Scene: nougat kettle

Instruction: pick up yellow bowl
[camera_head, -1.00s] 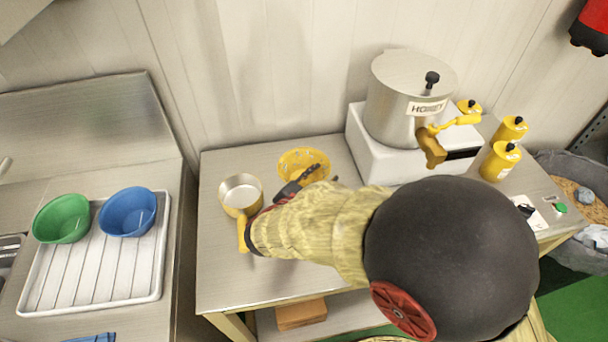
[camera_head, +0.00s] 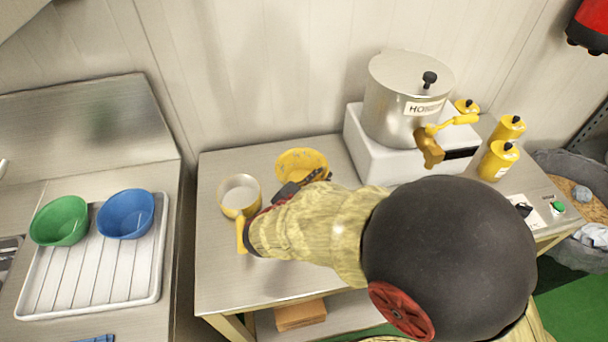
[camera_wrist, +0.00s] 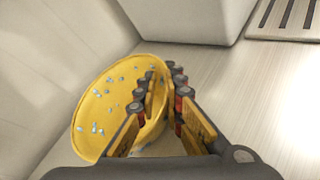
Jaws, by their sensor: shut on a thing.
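The yellow bowl (camera_head: 300,160) is at the back of the steel table, left of the white block, and has pale bluish bits on its inner surface. In the wrist view the bowl (camera_wrist: 98,112) is tilted, with its opening facing left. My gripper (camera_wrist: 165,88) is shut on the bowl's right wall, with one finger inside and one outside. In the head view my gripper (camera_head: 302,187) is at the bowl's near edge, partly hidden by my arm. I cannot tell if the bowl still touches the table.
A small pot (camera_head: 239,194) with a yellow handle stands just left of my gripper. A honey kettle (camera_head: 400,105) stands on a white block (camera_head: 366,150) to the right. Yellow bottles (camera_head: 498,160) are farther right. Green (camera_head: 60,220) and blue (camera_head: 126,214) bowls sit on a drainer at left.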

